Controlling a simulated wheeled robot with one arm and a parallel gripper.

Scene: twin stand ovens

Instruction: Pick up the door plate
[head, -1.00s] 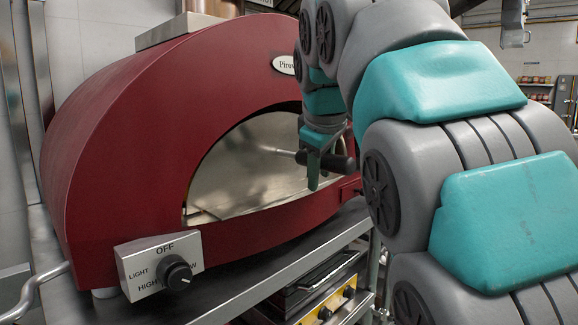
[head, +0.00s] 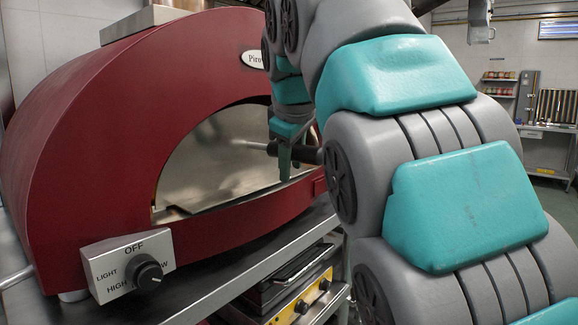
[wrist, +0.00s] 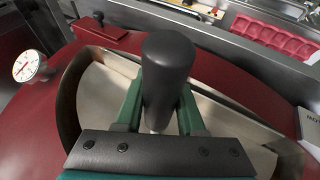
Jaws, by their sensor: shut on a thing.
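The door plate (head: 215,155) is a pale metal plate with a dark handle on a thin metal stem. It stands in the arched mouth of the red oven (head: 90,130). In the wrist view the plate (wrist: 222,122) lies behind the handle (wrist: 168,70), inside the oven's arch. My gripper (head: 287,163) is at the plate's front. Its green fingers (wrist: 160,100) are shut on the dark handle, one on each side. My arm covers the right part of the oven and some of the handle in the head view.
A control box with a black knob (head: 148,274) sits at the oven's lower left. A metal stand shelf (head: 235,285) runs below the oven, with a yellow-fronted appliance (head: 300,305) under it. A round gauge (wrist: 28,66) and a red tray (wrist: 270,35) show in the wrist view.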

